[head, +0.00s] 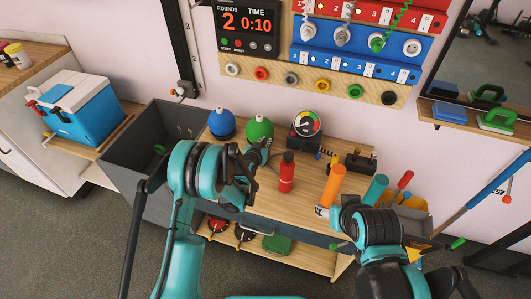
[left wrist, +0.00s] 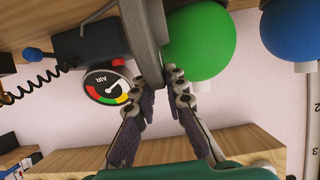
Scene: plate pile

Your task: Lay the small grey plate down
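My left gripper (head: 266,146) is above the wooden bench (head: 258,204), in front of the green ball-shaped item (head: 259,128). In the left wrist view its two fingers (left wrist: 168,78) converge on a flat grey piece (left wrist: 143,35), seen nearly edge-on. This looks like the small grey plate, held between the fingertips. Its full outline does not show, and I cannot make it out clearly in the head view. My right arm is at the lower right of the head view; its fingers cannot be made out.
A blue ball-shaped item (head: 222,123), a gauge (head: 307,123), a red bottle (head: 287,172) and an orange cylinder (head: 332,185) stand on the bench. A dark grey bin (head: 150,150) is at its left. A blue panel (head: 360,50) hangs behind. Bare wood shows at the bench front.

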